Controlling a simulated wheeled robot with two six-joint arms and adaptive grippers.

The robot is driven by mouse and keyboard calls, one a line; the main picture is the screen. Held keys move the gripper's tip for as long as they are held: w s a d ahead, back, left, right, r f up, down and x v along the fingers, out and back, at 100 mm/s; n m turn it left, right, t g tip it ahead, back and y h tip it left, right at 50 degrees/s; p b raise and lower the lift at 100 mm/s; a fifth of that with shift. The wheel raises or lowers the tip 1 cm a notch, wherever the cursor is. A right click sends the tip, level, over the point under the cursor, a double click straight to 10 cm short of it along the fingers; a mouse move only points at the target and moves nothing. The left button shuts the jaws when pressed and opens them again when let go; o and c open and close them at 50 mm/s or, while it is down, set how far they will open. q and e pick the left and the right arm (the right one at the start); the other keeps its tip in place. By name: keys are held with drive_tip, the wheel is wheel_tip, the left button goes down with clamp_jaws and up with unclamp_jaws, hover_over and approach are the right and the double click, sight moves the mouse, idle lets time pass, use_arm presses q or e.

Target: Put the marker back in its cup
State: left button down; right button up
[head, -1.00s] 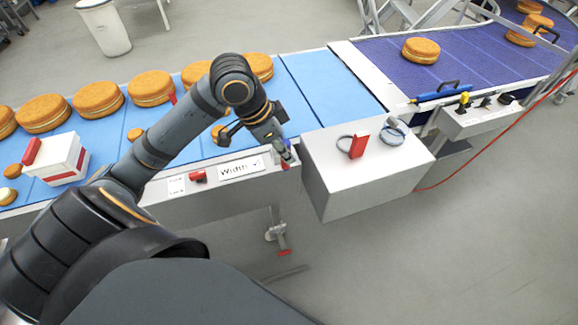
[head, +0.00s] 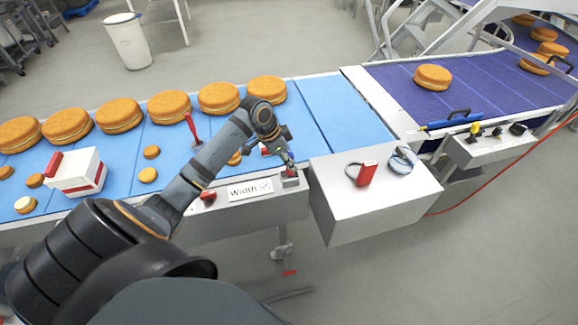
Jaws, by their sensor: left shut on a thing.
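My left gripper (head: 288,160) is at the front rail of the blue conveyor, pointing down, and is shut on the marker (head: 290,169). Only a small reddish part of the marker shows below the fingers. A small dark grey cup (head: 290,182) is on the rail at the right end of the "Width" label, directly under the fingertips. The marker's lower end is at the cup; I cannot tell how deep it sits in it. My right gripper is not in view.
Several filled rounds (head: 170,107) line the far side of the blue belt (head: 325,118). A white and red box (head: 75,172) stands at left. A white cabinet (head: 375,195) with a red item (head: 366,173) is just right of the cup. A red knob (head: 208,196) sits on the rail.

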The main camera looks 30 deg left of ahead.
use_arm(q)
wheel_tip(320, 180, down, 3)
drive_tip(key=shift+w+a+f+p, duration=0.1)
drive_tip(key=shift+w+f+p, duration=0.05)
drive_tip(key=shift+p, duration=0.65)
drive_tip(key=shift+f, duration=0.1)
drive_tip(key=shift+f, duration=0.15)
drive_tip(key=c, duration=1.2)
unclamp_jaws()
drive_tip(key=shift+r, duration=0.25)
drive_tip(key=b+v, duration=0.2)
drive_tip(key=v, duration=1)
